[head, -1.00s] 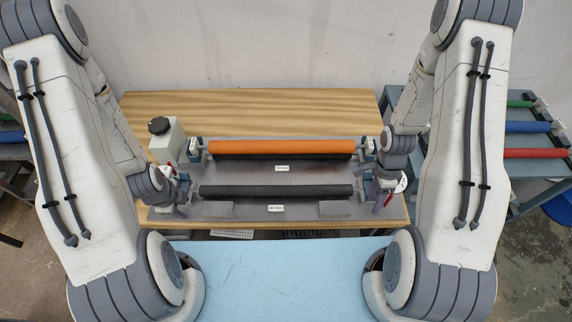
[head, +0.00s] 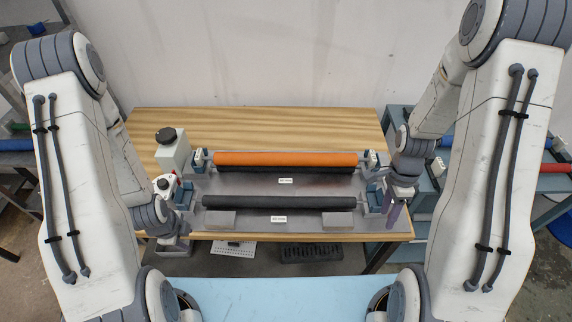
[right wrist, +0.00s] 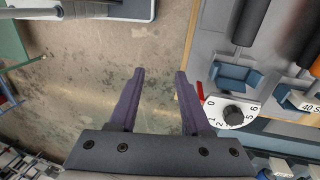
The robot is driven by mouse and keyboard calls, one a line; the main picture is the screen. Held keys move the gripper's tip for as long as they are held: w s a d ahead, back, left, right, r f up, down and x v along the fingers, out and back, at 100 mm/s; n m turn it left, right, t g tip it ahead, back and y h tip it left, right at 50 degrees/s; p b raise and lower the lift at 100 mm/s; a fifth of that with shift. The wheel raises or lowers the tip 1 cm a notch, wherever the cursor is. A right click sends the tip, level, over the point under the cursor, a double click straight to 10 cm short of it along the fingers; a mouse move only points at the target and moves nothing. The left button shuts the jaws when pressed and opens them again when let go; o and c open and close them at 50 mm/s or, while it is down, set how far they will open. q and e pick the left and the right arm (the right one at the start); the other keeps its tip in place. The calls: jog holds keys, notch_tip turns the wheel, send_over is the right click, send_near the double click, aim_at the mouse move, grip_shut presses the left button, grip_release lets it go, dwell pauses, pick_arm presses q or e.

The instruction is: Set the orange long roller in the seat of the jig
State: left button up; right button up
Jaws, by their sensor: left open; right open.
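The orange long roller (head: 285,158) lies level across the back of the grey jig plate (head: 245,182), its ends at small blue end blocks (head: 368,160). A dark band shows just under it; I cannot tell how deep its ends sit. A black roller (head: 280,203) lies parallel in front, between blue blocks. My left gripper (head: 178,244) is empty beside the front left corner of the jig. My right gripper (head: 396,213) is empty off the jig's front right end. In the right wrist view its open jaws (right wrist: 160,92) are over the floor, apart from the rollers.
A white dial (right wrist: 233,112) is by the right-end block of the black roller. A side rack with coloured rollers (head: 553,168) stands at right. The wooden table (head: 260,120) is clear behind.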

jog(key=r, duration=0.1)
jog(key=w+r, duration=0.1)
jog(key=r, duration=0.1)
jog(key=shift+r, duration=0.3)
